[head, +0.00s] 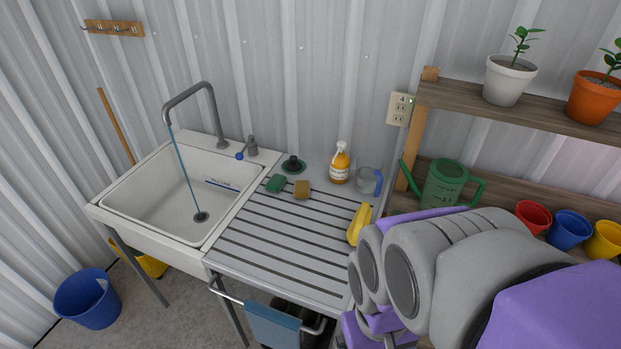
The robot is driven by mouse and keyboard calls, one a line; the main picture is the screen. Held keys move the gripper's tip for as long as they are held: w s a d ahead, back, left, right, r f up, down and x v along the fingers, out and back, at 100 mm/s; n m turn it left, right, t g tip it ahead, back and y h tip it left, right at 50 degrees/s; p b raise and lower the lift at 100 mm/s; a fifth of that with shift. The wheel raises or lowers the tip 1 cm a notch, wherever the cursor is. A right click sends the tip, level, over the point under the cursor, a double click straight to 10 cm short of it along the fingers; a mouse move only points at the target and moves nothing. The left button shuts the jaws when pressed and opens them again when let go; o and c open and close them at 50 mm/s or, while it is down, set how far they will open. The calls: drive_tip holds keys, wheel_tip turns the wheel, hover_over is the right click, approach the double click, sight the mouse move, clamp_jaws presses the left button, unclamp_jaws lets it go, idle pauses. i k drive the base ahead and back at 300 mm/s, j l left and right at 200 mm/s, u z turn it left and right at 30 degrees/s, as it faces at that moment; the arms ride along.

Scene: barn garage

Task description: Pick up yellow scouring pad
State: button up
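A small yellow-brown block, which looks like the yellow scouring pad (301,190), lies on the back part of the ribbed metal drainboard (262,247). A green pad (276,183) lies just to its left, with a small gap between them. My grey and purple arm fills the lower right of the head view, to the right of the pad and well apart from it. My gripper cannot be made out in this view.
Behind the pads are a dark round plunger-like item (293,165), an orange soap bottle (340,163) and a clear blue-handled jug (369,178). A yellow item (359,223) lies by my arm. The sink (181,190) is left. The drainboard's middle is clear.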

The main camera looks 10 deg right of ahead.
sight(301, 188)
drive_tip(key=k+z, duration=0.35)
drive_tip(key=k+l+z, duration=0.15)
drive_tip(key=k+z, duration=0.15)
drive_tip(key=i+j+z, duration=0.15)
drive_tip(key=j+z, duration=0.5)
drive_tip(key=z, duration=0.25)
drive_tip(key=j+z, duration=0.45)
drive_tip(key=j, duration=1.8)
drive_tip(key=k, duration=0.05)
